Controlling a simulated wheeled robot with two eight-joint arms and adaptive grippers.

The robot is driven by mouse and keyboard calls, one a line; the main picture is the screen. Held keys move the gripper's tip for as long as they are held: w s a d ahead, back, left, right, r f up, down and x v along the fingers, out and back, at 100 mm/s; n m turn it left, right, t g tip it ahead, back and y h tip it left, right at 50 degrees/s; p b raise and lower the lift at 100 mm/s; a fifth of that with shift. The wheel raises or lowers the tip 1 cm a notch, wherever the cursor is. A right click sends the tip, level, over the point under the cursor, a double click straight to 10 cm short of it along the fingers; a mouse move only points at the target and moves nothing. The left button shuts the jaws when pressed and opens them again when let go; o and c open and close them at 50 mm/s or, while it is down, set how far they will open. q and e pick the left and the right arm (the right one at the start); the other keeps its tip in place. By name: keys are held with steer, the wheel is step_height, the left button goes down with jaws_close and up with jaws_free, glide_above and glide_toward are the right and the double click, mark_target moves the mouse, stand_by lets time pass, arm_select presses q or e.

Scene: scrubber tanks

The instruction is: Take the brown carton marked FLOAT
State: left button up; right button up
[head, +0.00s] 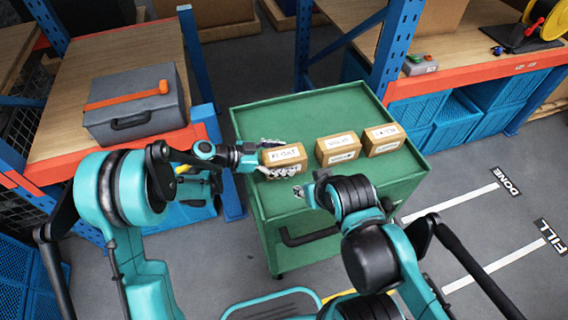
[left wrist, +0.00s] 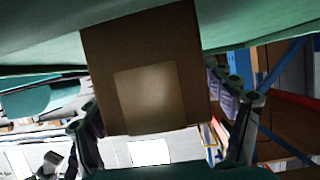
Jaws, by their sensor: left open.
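The brown carton marked FLOAT (head: 284,155) stands on the green cart's top, the leftmost of three similar cartons. My left gripper (head: 272,158) reaches in from the left, with fingers on the near and far sides of this carton. In the left wrist view, a brown carton (left wrist: 196,65) with a paler square patch lies between the two spread fingers of the gripper (left wrist: 150,110). The jaws are open; whether a finger touches the carton I cannot tell. My right gripper (head: 301,190) is low by the cart's near side, mostly hidden by its own wrist.
The green cart (head: 330,104) also carries a middle carton (head: 338,149) and a right carton (head: 383,140). The shelf on the left holds a grey toolbox (head: 133,112) with an orange bar on it. Blue shelf posts (head: 398,40) stand behind the cart. The cart top's far half is clear.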

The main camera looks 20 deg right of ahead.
arm_select(q)
steer(key=c, duration=1.5)
